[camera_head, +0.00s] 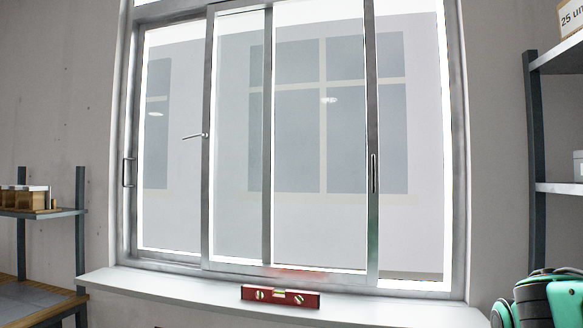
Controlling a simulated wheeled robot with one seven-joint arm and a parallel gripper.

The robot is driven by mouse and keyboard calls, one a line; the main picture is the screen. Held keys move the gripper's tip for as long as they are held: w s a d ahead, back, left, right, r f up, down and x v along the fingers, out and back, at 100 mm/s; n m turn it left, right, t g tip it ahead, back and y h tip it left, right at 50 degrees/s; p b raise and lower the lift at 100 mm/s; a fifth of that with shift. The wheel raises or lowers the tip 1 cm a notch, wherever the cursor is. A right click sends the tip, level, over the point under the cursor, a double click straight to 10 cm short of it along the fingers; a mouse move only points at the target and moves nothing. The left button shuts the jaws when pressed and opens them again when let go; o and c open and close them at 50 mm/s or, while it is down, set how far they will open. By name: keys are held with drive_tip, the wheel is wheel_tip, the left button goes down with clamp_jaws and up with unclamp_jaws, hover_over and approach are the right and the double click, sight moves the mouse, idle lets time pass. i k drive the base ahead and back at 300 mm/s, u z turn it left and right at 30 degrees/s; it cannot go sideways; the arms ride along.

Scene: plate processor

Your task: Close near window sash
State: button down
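The window (455,150) has a grey metal frame and two sliding sashes. The near sash (372,230) stands in the middle, its left stile (208,200) overlapping the far sash. A dark upright pull (373,173) is on its right stile. A gap (415,235) shows between that stile and the right jamb, so the near sash is partly open. The far sash (137,215) is at the left, with a pull handle (128,172) by the left jamb. My gripper is not in view.
A red spirit level (280,296) lies on the white sill (180,288) below the near sash. Shelving stands at the right (534,150) and left (80,230), clear of the window. The space before the glass is clear.

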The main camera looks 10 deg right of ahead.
sight(370, 278)
drive_tip(key=u, duration=0.65)
drive_tip(key=i, duration=0.9)
drive_tip(key=u, duration=0.65)
